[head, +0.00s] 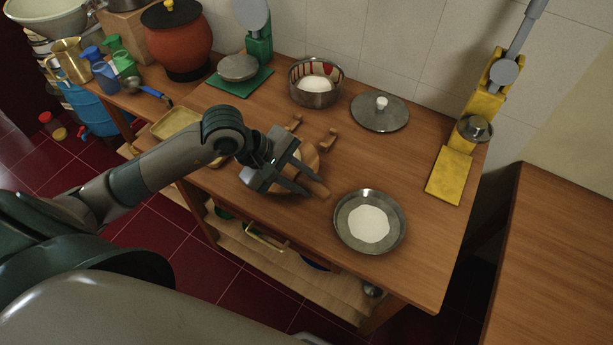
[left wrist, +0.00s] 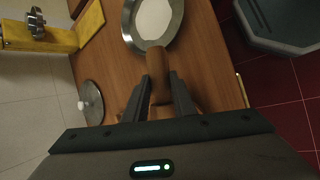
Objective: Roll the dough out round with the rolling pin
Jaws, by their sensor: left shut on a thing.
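My left gripper (head: 313,184) is shut on the wooden rolling pin (head: 321,191), whose rounded end sticks out past the fingers. In the left wrist view the pin (left wrist: 158,63) lies between the two dark fingers (left wrist: 162,88). Under the gripper is a round wooden board (head: 309,158), mostly hidden by my arm. I cannot make out dough on it. A steel plate (head: 341,237) with a flat, pale round patch (head: 368,223) sits to the right of the gripper; the plate also shows in the left wrist view (left wrist: 128,27). My right gripper is not in view.
A steel basket (head: 314,97) with something white inside and a knobbed lid (head: 379,113) stand behind. A yellow press-like stand (head: 449,175) is at right, a green one (head: 241,84) at back left. A clay pot (head: 179,45) stands far left.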

